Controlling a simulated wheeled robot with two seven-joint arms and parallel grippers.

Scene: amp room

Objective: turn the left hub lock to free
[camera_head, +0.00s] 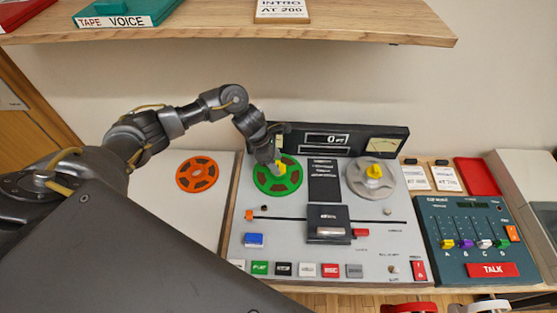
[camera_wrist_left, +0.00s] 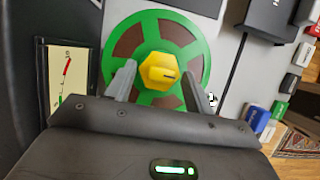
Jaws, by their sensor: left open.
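The left hub lock (camera_wrist_left: 160,72) is a yellow knob at the centre of a green reel (camera_head: 278,184) on the tape machine. In the head view, my left gripper (camera_head: 276,167) reaches down over the reel and partly covers the knob. In the left wrist view, my left gripper (camera_wrist_left: 156,80) is open, with one grey finger on each side of the knob. Gaps show between the fingers and the knob. A dark line on the knob points right in that view. My right gripper is not in view.
A grey reel (camera_head: 388,180) with another yellow knob (camera_head: 374,171) sits on the right of the machine. An upright display panel (camera_head: 352,140) stands behind the reels. An orange reel (camera_head: 198,174) lies to the left. A mixer (camera_head: 468,240) stands at right. A shelf (camera_head: 220,24) hangs above.

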